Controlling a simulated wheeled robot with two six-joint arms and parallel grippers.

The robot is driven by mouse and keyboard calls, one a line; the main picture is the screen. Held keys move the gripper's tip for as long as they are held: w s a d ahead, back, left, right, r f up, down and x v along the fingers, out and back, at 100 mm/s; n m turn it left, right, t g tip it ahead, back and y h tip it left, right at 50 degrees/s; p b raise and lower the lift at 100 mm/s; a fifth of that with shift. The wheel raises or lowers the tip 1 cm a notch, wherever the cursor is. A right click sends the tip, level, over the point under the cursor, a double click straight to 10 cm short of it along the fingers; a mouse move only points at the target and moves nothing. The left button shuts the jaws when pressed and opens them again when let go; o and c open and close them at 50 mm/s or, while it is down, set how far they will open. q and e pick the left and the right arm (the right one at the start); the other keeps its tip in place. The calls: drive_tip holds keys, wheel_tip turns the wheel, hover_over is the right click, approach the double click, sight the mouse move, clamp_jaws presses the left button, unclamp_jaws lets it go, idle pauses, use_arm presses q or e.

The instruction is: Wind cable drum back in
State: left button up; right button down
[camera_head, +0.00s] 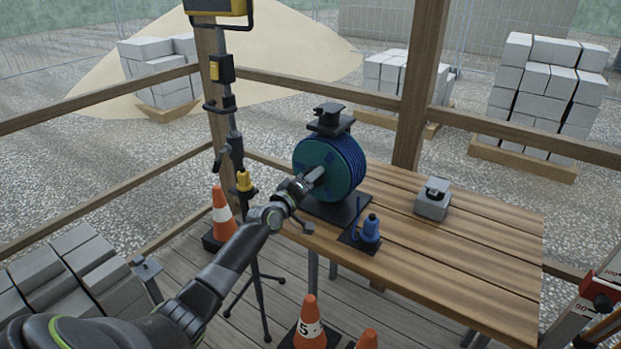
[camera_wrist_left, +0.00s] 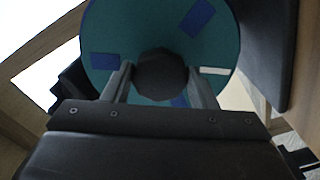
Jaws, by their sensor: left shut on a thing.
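The cable drum (camera_head: 345,165) stands upright on a dark base plate on the wooden table, with blue cable wound around it and a teal side disc facing my arm. My left gripper (camera_head: 315,177) is at the face of that disc. In the left wrist view the two fingers (camera_wrist_left: 160,88) are shut on a dark round knob (camera_wrist_left: 160,70) in front of the teal disc (camera_wrist_left: 112,30), which bears blue patches and one white mark. A blue plug-like piece (camera_head: 371,230) stands on a small black plate beside the drum. My right gripper is not in view.
The wooden table (camera_head: 465,245) has free room on its right side. A grey box (camera_head: 432,205) sits near its back edge. A tripod stand (camera_head: 234,140) is left of the drum. Traffic cones (camera_head: 309,325) stand on the deck in front. A wooden post (camera_head: 418,90) rises behind.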

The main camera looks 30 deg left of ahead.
use_arm(q)
drive_tip(key=shift+r+n+p, duration=0.15)
drive_tip(key=shift+n+p, duration=2)
drive_tip(key=shift+n, duration=6.75)
drive_tip(key=o, duration=1.4)
drive_tip(key=shift+a, duration=0.1)
drive_tip(key=shift+s, duration=0.1)
